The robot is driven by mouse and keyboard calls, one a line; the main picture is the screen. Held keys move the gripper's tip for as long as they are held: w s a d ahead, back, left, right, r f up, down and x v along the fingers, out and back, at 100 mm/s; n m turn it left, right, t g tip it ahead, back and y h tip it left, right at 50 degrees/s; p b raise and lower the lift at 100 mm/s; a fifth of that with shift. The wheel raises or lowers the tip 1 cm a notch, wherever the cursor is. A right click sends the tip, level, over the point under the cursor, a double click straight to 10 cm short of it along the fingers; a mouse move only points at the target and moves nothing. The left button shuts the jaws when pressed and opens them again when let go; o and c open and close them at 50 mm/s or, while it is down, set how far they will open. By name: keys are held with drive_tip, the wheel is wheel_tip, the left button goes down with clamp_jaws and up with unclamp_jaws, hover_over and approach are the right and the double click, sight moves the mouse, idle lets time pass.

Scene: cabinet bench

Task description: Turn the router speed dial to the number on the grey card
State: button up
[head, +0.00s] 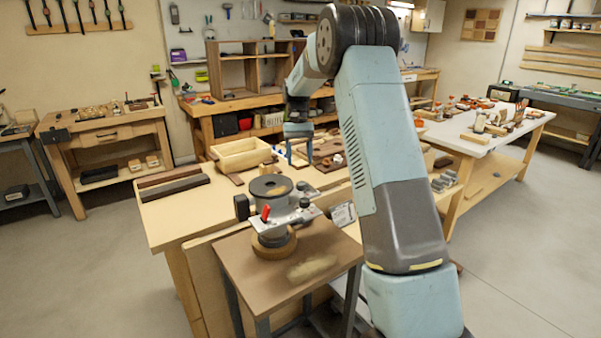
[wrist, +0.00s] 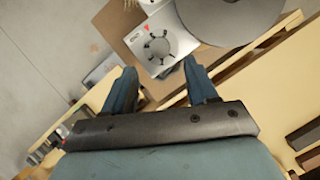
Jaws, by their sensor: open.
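The router (head: 272,212) stands on a small brown table, with a dark round top, a red lever and a round wooden part at its base. In the wrist view its speed dial (wrist: 159,48) is a pale disc with dark marks around it and a red pointer beside it on a light plate. My gripper (wrist: 160,67) is open and empty, its two blue fingers on either side of the dial's near edge in the picture. Contact cannot be told. In the head view my gripper (head: 300,160) points down beyond the router. A greyish card (head: 342,215) stands right of the router; its number is unreadable.
A light wooden bench carries an open wooden box (head: 240,154) and dark wood strips (head: 175,187). A white table (head: 505,128) with several small items stands at the right. The small table's front (head: 310,268) is clear apart from sawdust.

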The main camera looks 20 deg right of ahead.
drive_tip(key=v, duration=0.6)
drive_tip(key=shift+r, duration=0.15)
drive_tip(key=s+a+r+n+t, duration=0.1)
drive_tip(key=s+r+t, duration=0.2)
drive_tip(key=s+r, duration=0.55)
drive_tip(key=s+a+r+t, duration=0.15)
drive_tip(key=s+r, duration=0.25)
drive_tip(key=s, duration=0.9)
drive_tip(key=s+f+t, duration=0.2)
drive_tip(key=s, duration=0.9)
drive_tip(key=s+f+n+t, duration=0.1)
drive_tip(key=s+f+t, duration=0.2)
drive_tip(key=s, duration=0.8)
drive_tip(key=shift+s+a+t+h, duration=0.15)
drive_tip(key=shift+s+t+h, duration=0.15)
drive_tip(key=shift+t+h, duration=0.1)
